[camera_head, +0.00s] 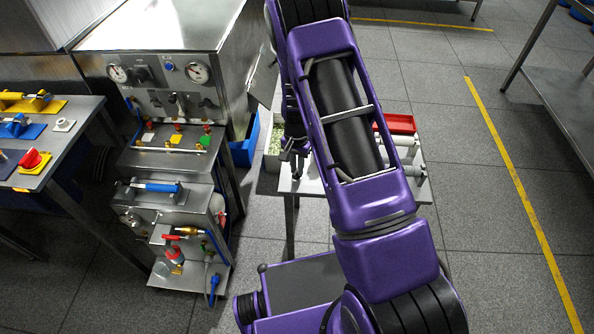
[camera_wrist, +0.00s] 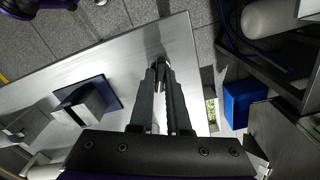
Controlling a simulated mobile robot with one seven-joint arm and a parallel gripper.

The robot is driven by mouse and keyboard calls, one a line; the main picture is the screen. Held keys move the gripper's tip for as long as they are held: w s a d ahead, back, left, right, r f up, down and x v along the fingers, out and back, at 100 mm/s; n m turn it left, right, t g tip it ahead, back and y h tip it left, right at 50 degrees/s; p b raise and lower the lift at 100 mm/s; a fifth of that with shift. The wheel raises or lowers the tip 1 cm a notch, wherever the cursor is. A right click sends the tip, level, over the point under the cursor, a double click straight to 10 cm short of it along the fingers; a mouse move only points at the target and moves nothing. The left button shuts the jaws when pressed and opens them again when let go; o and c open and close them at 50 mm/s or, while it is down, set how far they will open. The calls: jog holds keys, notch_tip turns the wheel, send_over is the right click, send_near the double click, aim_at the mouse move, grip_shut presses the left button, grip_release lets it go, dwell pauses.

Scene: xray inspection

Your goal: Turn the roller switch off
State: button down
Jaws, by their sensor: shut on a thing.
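My gripper (camera_head: 294,163) is over the edge of a small metal table (camera_head: 304,187), beside my purple arm. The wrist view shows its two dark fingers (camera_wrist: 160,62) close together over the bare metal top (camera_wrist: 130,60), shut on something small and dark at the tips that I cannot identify. A grey block (camera_wrist: 95,97) on a dark blue plate (camera_wrist: 115,92) sits on this table to the left of the fingers. I cannot tell which part is the roller switch; my arm hides much of the table in the head view.
A steel machine with gauges (camera_head: 198,72) stands left of the table. A blue bin (camera_head: 245,150) is between them and also shows in the wrist view (camera_wrist: 237,102). A red tray (camera_head: 401,124) lies behind my arm.

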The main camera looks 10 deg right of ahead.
jog(key=shift+n+b, duration=0.9)
jog(key=shift+n, duration=1.4)
jog(key=c, duration=0.9)
grip_release()
notch_tip(320, 180, up, 18)
jog(key=shift+f+p, duration=0.25)
jog(key=shift+p, duration=0.65)
